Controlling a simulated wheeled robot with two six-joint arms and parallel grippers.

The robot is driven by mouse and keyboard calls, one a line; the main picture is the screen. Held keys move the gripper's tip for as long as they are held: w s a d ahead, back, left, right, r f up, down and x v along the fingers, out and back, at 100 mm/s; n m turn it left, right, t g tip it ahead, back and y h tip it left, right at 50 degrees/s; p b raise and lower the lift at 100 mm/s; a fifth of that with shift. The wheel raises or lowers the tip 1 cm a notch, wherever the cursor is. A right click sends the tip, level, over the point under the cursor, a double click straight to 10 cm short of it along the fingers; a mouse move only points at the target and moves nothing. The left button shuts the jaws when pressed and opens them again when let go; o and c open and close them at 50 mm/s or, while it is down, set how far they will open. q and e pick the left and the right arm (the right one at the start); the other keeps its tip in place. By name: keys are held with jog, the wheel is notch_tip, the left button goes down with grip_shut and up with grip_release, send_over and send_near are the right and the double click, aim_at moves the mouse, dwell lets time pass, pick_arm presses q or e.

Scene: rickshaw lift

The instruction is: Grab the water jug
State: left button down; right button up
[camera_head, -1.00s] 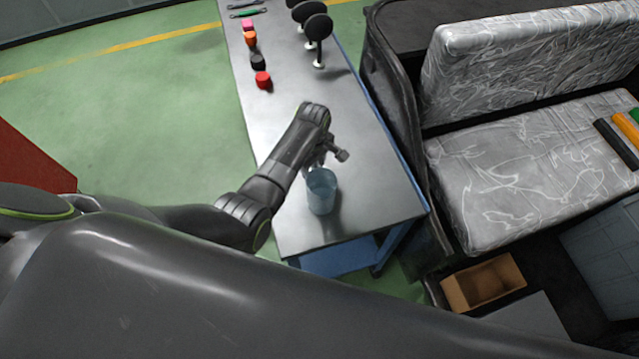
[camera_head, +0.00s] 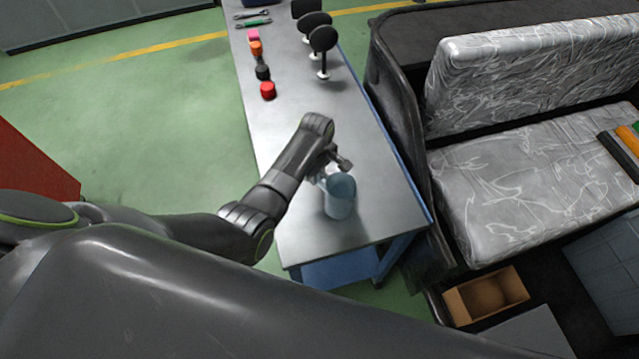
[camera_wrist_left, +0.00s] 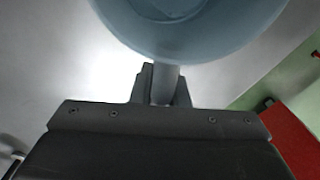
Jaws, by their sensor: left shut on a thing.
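The water jug (camera_head: 340,198) is a translucent blue-grey open vessel near the front end of the metal table (camera_head: 375,215). In the left wrist view the jug's round body (camera_wrist_left: 190,25) fills the top, and its handle (camera_wrist_left: 164,84) runs down between the fingers. My left gripper (camera_head: 322,178) is at the jug's left side, shut on the handle. It also shows in the left wrist view (camera_wrist_left: 162,88). I cannot tell whether the jug's base touches the table. My right gripper is not in view.
Red (camera_head: 268,90), black, orange and pink small items line the table's left edge, with black round-headed stands (camera_head: 322,40) and tools behind. A vehicle with a plastic-wrapped seat (camera_head: 540,180) stands close on the right. An open cardboard box (camera_head: 487,296) sits at lower right.

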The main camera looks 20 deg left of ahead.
pick_arm(q)
jog(key=shift+r, duration=0.2)
jog(key=shift+r+b, duration=0.5)
jog(key=shift+r, duration=4.3)
